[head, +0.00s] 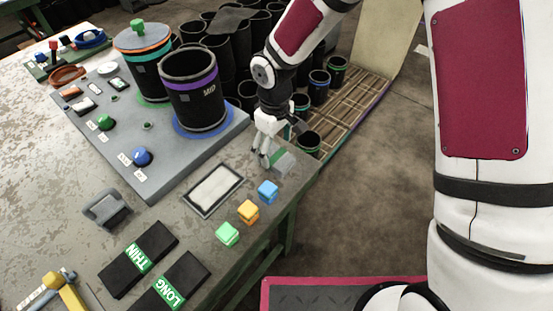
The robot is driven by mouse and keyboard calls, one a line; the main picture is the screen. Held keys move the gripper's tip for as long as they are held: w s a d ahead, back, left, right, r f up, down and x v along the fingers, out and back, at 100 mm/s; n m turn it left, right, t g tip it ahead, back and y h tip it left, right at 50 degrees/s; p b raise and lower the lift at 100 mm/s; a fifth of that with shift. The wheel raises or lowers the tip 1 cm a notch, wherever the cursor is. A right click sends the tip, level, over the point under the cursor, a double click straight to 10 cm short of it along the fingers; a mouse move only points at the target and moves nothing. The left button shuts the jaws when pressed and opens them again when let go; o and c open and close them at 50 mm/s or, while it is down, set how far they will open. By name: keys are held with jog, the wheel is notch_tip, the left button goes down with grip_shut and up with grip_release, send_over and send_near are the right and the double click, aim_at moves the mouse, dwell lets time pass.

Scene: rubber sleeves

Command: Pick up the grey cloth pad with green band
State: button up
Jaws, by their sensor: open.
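The grey cloth pad with a green band (285,163) lies near the table's right edge in the head view. Its green band shows on the side toward my gripper. My gripper (264,161) points down just left of the pad, with its fingers open and nothing seen between them. The fingers partly overlap the pad's left end in the picture; I cannot tell whether they touch it.
Blue (268,192), orange (248,211) and green (228,234) cubes stand along the edge. A framed pale panel (214,190) lies left of them. A purple-banded black sleeve (192,95) stands on the grey board (160,172). More dark sleeves crowd behind my arm.

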aim_at(275, 155)
jog(key=shift+f, duration=1.95)
jog(key=c, duration=1.3)
jog(key=shift+o, duration=0.2)
jog(key=shift+r, duration=0.1)
notch_tip(275, 155, up, 10)
jog(key=shift+f, duration=0.1)
